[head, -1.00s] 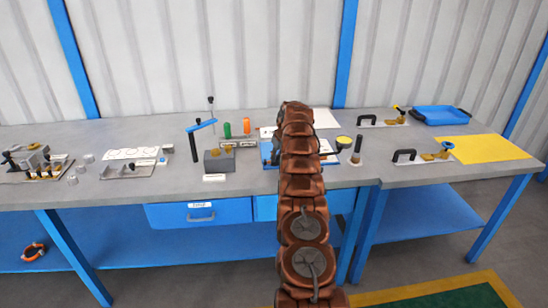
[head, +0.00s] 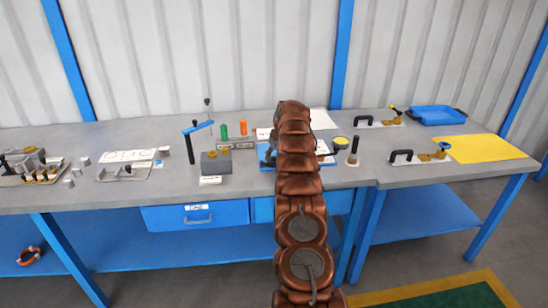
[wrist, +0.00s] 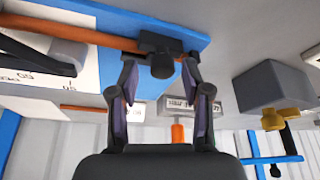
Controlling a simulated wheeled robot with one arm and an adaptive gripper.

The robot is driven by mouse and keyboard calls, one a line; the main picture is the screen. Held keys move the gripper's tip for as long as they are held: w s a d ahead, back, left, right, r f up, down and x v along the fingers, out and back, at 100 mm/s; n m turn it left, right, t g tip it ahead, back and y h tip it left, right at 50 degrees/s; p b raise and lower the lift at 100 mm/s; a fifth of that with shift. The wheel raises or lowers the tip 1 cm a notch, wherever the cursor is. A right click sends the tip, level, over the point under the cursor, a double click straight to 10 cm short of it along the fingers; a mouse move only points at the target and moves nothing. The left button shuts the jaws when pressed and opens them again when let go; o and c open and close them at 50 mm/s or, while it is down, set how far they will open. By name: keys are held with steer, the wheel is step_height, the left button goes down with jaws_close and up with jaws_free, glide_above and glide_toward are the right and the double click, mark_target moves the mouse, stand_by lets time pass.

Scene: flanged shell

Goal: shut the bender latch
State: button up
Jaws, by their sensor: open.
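The bender shows in the wrist view as a blue plate (wrist: 110,14) with a copper tube (wrist: 70,32) along it, a black lever (wrist: 35,52) and a white printed scale (wrist: 82,68). A black block with a round knob (wrist: 162,64) sits at the plate's edge by the tube; it looks like the latch, but I cannot tell its position. My gripper (wrist: 159,66) is open, its fingers on either side of the knob with nothing held. I cannot tell whether they touch it. In the head view my arm hides the gripper and most of the blue plate (head: 265,153).
A grey block (head: 215,164) and a blue-armed stand (head: 200,127) are left of the bender. Green and orange handles (head: 243,128) stand behind. A dark upright post (head: 353,152) is to the right. Toggle clamps (head: 402,156), a blue tray (head: 437,115) and a yellow sheet (head: 482,149) are farther right.

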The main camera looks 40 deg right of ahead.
steer(key=v, duration=1.1)
steer(key=shift+r, duration=0.15)
steer(key=shift+a, duration=0.1)
